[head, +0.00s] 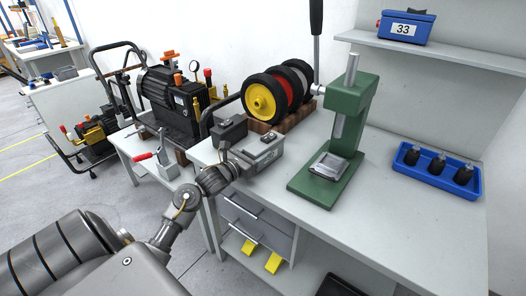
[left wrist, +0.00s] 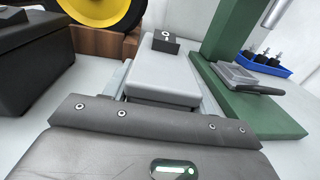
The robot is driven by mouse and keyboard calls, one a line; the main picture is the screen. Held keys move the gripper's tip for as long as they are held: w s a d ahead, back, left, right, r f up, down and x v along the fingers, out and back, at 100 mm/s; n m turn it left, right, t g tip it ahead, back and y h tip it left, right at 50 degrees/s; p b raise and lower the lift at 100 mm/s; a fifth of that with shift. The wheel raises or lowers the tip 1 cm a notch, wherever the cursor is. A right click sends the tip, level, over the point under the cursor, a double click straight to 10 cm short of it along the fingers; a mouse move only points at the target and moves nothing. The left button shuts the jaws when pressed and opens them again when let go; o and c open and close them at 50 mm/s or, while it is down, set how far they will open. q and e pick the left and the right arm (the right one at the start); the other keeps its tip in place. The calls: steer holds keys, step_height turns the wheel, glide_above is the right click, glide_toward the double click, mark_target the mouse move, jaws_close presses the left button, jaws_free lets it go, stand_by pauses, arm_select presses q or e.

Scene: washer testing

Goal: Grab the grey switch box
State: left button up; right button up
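The grey switch box (head: 266,155) stands on the workbench, left of the green press, with a small dark switch block on its top. In the left wrist view the grey switch box (left wrist: 160,85) lies straight ahead, its dark block (left wrist: 165,43) at the far end. My left gripper (head: 252,158) is at the near end of the box. In the left wrist view its light grey fingers lie along both sides of the box, apart from each other; any narrow gaps to the box are hard to see. My right gripper is not in view.
A dark box (head: 230,131) stands close on the left. Wheels on a wooden stand (head: 276,122) are behind. The green press (head: 316,187) and a blue tray (head: 437,181) are on the right. The bench front between press and tray is clear.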

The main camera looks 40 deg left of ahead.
arm_select(q)
steer(key=c, duration=0.5)
steer(key=shift+c, duration=0.7)
steer(key=shift+r, duration=0.15)
